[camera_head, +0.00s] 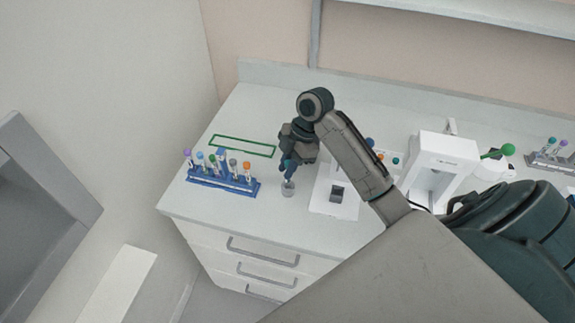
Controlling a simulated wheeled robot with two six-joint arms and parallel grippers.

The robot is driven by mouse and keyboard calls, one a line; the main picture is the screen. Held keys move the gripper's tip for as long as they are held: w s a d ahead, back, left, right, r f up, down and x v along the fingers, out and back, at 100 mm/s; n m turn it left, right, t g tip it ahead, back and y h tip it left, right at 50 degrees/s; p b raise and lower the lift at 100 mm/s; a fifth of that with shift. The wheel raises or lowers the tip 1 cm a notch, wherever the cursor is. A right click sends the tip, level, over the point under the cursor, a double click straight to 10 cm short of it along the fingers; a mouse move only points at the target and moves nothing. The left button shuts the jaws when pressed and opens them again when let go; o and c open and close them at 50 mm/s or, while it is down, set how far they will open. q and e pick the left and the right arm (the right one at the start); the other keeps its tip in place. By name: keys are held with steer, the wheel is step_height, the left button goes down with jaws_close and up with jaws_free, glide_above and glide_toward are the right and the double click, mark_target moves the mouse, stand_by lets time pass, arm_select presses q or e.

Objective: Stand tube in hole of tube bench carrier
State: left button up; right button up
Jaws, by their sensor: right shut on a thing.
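My right gripper (288,170) points down over the bench, to the right of the blue tube rack. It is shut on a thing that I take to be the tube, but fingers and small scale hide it. A small grey round piece (288,189), which looks like the bench carrier, stands on the bench directly below the fingertips. I cannot tell whether the tube is in its hole or above it. My left gripper is not in view.
A blue rack (222,183) with several capped tubes stands to the left. A green rectangular outline (243,146) lies behind it. A white device (335,200) sits close on the right, with a taller white machine (437,165) beyond. The bench front edge is near.

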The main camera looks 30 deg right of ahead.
steer(key=shift+f, duration=0.1)
stand_by(0.4)
steer(key=shift+f+p, duration=0.3)
steer(key=shift+p, duration=0.25)
stand_by(0.4)
steer(key=shift+f, duration=0.95)
stand_by(0.5)
steer(key=shift+f, duration=0.1)
steer(key=o, duration=0.9)
steer(key=p+v, duration=0.4)
steer(key=v, duration=0.6)
steer(key=shift+d+r+p, duration=0.2)
steer(key=shift+r+p, duration=0.15)
steer(key=shift+p, duration=0.05)
